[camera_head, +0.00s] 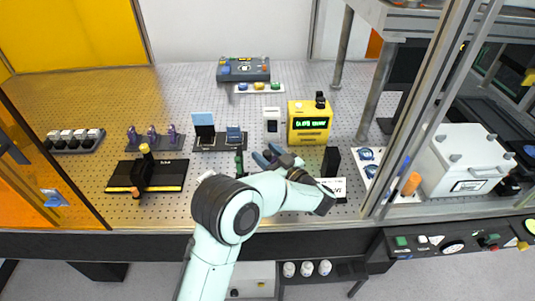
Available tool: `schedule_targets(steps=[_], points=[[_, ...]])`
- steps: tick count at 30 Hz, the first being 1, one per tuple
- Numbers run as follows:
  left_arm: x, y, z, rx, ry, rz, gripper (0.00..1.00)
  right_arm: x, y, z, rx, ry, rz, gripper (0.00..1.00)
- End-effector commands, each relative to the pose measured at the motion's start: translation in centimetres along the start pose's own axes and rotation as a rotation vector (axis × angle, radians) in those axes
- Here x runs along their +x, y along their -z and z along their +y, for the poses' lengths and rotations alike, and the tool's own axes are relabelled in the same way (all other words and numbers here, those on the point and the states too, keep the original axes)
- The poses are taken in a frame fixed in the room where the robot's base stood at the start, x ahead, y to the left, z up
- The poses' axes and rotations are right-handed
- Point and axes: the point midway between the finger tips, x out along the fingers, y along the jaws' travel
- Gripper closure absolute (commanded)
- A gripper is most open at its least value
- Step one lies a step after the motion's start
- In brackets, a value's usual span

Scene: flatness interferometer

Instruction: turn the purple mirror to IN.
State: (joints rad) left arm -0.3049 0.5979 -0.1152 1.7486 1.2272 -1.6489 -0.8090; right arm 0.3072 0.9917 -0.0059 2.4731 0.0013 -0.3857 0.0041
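Three small purple mounts (151,137) stand in a row on a black base at the left middle of the perforated bench; they are the only purple things I make out. They are too small to tell which one is the mirror or which way each is turned. My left gripper (267,154) is over the middle of the bench, well to the right of the purple mounts and apart from them. Its two blue-teal fingers look spread, with nothing seen between them. My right gripper is not in view.
A yellow box with a green display (309,122) stands right of my gripper. A black stage with a yellow-topped post (147,172) is at the front left. A raised blue panel (203,119) stands between the purple mounts and my gripper. A metal frame post (420,110) is at right.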

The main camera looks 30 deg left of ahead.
Motion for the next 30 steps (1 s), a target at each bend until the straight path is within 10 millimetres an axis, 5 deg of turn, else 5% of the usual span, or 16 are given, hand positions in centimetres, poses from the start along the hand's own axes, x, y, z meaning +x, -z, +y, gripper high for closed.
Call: schedule_targets(steps=[11, 30], points=[[-0.7, 0.0, 0.0, 0.0, -0.003, 0.0, 0.47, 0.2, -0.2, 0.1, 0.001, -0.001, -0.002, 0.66], [-12.5, -0.1, 0.0, 0.001, -0.002, 0.0, 0.47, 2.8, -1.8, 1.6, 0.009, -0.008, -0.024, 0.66]])
